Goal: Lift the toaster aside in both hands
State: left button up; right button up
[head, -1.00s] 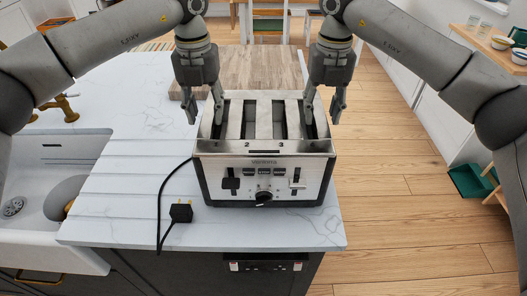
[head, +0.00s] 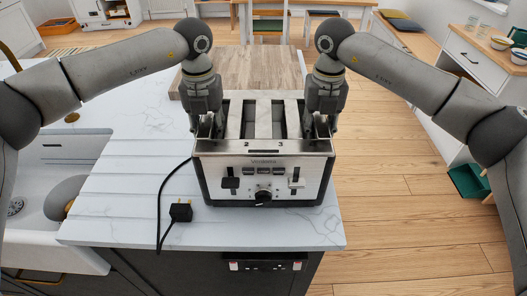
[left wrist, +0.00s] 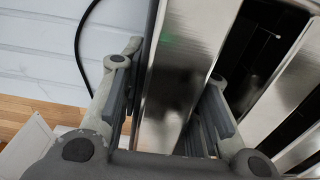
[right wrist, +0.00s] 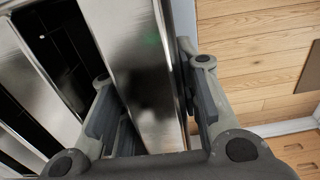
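The silver toaster (head: 272,172) stands upright near the worktop's front right corner, its front panel with levers and knob facing me. My left gripper (head: 208,124) points down over its left side wall; in the left wrist view one finger is outside the wall and the other in the slot beside it. My right gripper (head: 321,124) straddles the right side wall the same way, as the right wrist view shows. Both grippers look open, with slim gaps between pads and wall. The fingertips' lower ends are partly hidden by the toaster.
A black cord with a plug (head: 181,212) lies on the marble worktop (head: 125,190) left of the toaster. A wooden board (head: 240,68) lies behind it. A sink (head: 60,170) is at the left. The worktop edge and open floor (head: 385,190) are close on the right.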

pick_arm(q)
grip_shut()
pick_arm(e)
grip_shut()
pick_arm(q)
jog(key=shift+w+r, duration=0.1)
jog(key=shift+r, duration=0.1)
pick_arm(e)
jog(key=shift+w+r, duration=0.1)
jog(key=shift+r, duration=0.1)
pick_arm(q)
jog(key=shift+w, duration=0.15)
pick_arm(e)
jog(key=shift+w, duration=0.1)
pick_arm(q)
jog(key=shift+r, duration=0.15)
pick_arm(e)
jog(key=shift+r, duration=0.15)
